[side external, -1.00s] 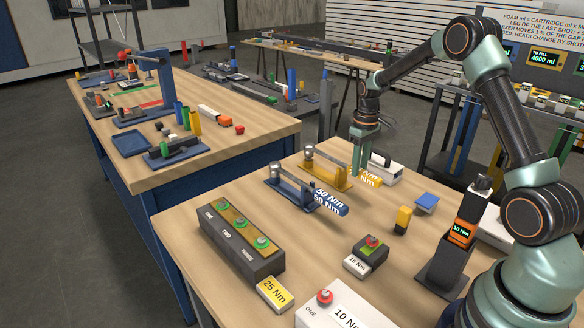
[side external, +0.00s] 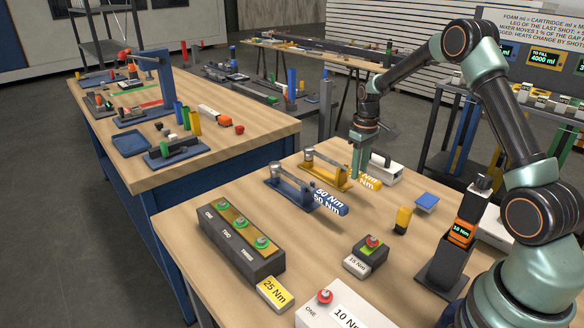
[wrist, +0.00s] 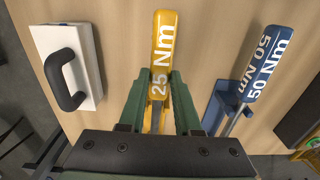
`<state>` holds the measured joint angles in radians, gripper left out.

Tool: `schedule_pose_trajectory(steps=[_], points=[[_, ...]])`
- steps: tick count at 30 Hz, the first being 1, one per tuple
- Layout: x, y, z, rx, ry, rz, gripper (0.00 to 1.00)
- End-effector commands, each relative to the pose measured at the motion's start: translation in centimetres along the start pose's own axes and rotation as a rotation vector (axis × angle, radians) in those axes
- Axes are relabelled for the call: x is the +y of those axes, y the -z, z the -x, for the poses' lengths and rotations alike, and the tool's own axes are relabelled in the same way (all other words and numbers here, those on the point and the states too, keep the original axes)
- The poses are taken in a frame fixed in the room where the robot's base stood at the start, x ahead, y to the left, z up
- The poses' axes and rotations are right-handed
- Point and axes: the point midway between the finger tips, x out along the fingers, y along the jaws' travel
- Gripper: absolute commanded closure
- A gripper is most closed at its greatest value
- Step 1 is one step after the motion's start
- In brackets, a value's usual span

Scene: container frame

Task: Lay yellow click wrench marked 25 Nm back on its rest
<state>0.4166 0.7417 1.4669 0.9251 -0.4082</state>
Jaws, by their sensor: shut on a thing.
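The yellow click wrench marked 25 Nm (wrist: 165,45) lies between the fingers of my gripper (wrist: 159,90) in the wrist view, its handle end pointing away. My gripper (side external: 358,172) is shut on it. In the side view the wrench's handle (side external: 371,181) shows partly behind my fingers, and its shaft runs left over the yellow rest (side external: 334,184). Whether the wrench touches the rest along its length cannot be told, as my fingers hide part of it.
A blue wrench marked 50 Nm (side external: 328,200) lies on a blue rest (side external: 285,192), close beside the yellow one. A white block with a black handle (wrist: 68,65) stands on the other side. A box with several buttons (side external: 240,243) stands nearer the table's left edge.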

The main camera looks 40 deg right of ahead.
Motion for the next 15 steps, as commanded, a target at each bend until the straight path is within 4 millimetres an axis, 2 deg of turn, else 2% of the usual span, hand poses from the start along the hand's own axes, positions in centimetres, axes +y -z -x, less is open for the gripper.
schedule_pose_trajectory(steps=[15], points=[[0.04,0.10,-0.45,0.004,-0.002,0.000,1.00]])
